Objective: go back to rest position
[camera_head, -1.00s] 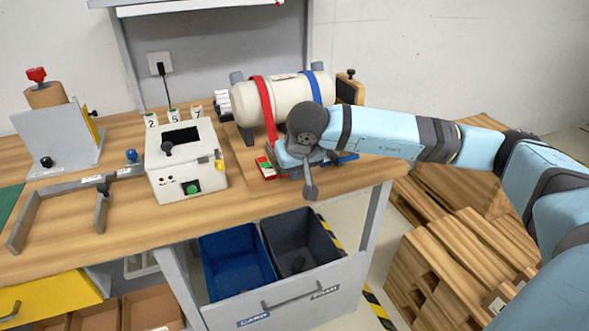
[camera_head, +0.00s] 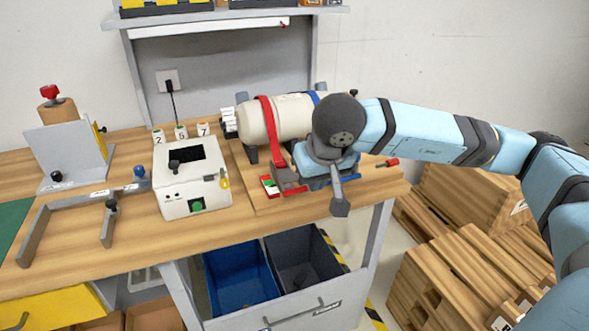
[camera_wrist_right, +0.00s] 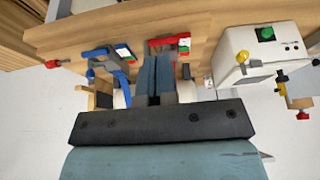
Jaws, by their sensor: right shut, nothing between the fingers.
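My right gripper (camera_wrist_right: 153,80) is shut and empty, its two fingers together in the right wrist view. In the head view my right arm comes in from the right and its wrist (camera_head: 338,120) is over the right end of the bench, in front of the cream tank (camera_head: 289,118). The arm hides part of the tank, and the fingers are not clear there. A red clamp (camera_wrist_right: 168,41) and a blue clamp (camera_wrist_right: 119,67) show near the fingers in the wrist view; I cannot tell whether they touch. My left gripper is out of view.
The wooden bench (camera_head: 130,240) carries a white box (camera_head: 190,188) with a green button, left of the tank. A grey fixture (camera_head: 68,158) stands at far left. Blue (camera_head: 235,262) and grey bins sit in the drawer below. Wooden crates (camera_head: 470,265) stand on the floor at right.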

